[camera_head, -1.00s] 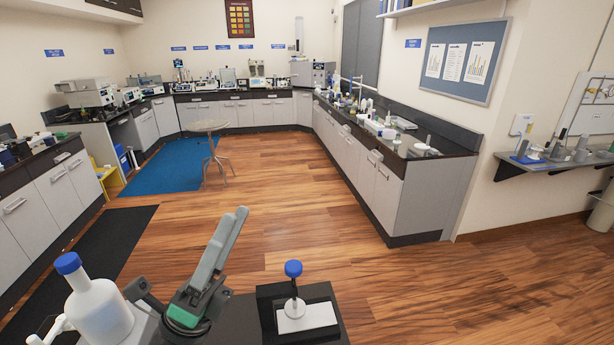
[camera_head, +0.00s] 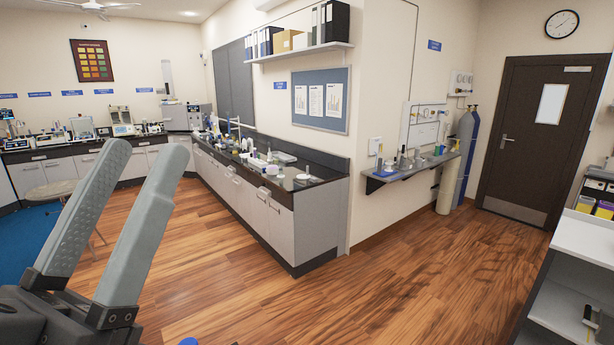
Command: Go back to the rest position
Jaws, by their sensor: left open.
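My left gripper (camera_head: 140,160) is large at the lower left of the head view. Its two long grey fingers point up and are spread apart, with nothing between them. The lab floor and benches show behind it. The top of a blue round cap (camera_head: 188,341) just shows at the bottom edge, and what is under it is out of view. My right gripper is not in view.
A long bench (camera_head: 268,218) with small lab items runs along the middle wall. A wall shelf (camera_head: 392,181) and gas cylinders stand farther right, near a dark door (camera_head: 540,140). White shelving (camera_head: 565,285) is at the right edge. The wooden floor (camera_head: 400,270) between is clear.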

